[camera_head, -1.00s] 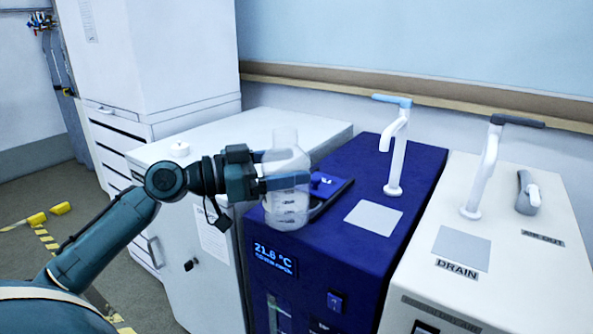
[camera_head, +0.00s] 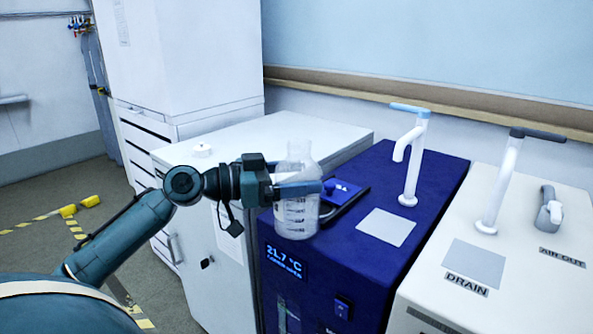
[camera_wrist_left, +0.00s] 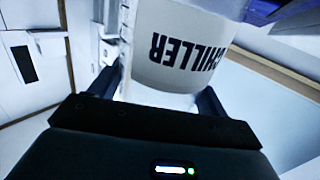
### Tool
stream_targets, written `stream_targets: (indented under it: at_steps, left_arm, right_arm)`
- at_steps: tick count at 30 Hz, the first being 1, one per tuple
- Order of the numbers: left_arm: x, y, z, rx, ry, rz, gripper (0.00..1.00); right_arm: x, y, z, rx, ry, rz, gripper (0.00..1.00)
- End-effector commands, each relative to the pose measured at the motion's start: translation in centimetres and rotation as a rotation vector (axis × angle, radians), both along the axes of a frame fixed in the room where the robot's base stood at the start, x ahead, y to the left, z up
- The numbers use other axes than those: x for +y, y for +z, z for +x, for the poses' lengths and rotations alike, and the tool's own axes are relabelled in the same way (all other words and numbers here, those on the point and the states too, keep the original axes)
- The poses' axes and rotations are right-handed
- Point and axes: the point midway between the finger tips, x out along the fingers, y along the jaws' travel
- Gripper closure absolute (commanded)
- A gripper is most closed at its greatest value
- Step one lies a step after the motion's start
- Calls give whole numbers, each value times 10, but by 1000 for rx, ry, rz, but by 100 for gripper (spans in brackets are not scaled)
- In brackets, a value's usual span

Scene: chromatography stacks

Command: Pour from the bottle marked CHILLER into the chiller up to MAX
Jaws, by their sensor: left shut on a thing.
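My left gripper (camera_head: 292,188) is shut on a clear bottle (camera_head: 296,215) with dark volume marks. The bottle is upright at the front left corner of the dark blue chiller (camera_head: 390,258); I cannot tell whether it touches the top. In the left wrist view the bottle (camera_wrist_left: 185,45) carries the word CHILLER, seen upside down. The chiller's display (camera_head: 283,260) reads 21.7 °C. A dark blue flap or lid (camera_head: 340,192) shows behind the bottle, partly hidden by it. A level strip (camera_head: 282,315) is on the chiller's front, cut off by the picture's edge. My right gripper is not in view.
A white tap with a light blue handle (camera_head: 409,160) rises from the chiller's top. A cream unit marked DRAIN (camera_head: 530,280) with a grey-handled tap (camera_head: 503,185) stands to the right. A white cabinet (camera_head: 270,135) stands to the left.

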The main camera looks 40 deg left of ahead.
Motion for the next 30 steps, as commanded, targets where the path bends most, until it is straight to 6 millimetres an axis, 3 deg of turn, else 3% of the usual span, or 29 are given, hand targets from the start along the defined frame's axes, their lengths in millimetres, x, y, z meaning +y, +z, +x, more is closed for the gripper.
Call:
stream_targets:
  at_steps: [7,9,23,24,25,30]
  left_arm:
    - [1,5,1,31,2,-7,73]
    - [1,14,3,70,1,-12,73]
    - [3,14,12,286,3,-50,73]
    - [4,17,15,318,2,-55,73]
    - [3,8,14,312,0,-58,73]
    - [3,7,13,308,0,-58,73]
  right_arm:
    - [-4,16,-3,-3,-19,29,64]
    - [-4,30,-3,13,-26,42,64]
    - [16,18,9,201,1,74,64]
    - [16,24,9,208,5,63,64]
    - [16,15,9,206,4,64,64]
    - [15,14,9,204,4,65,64]
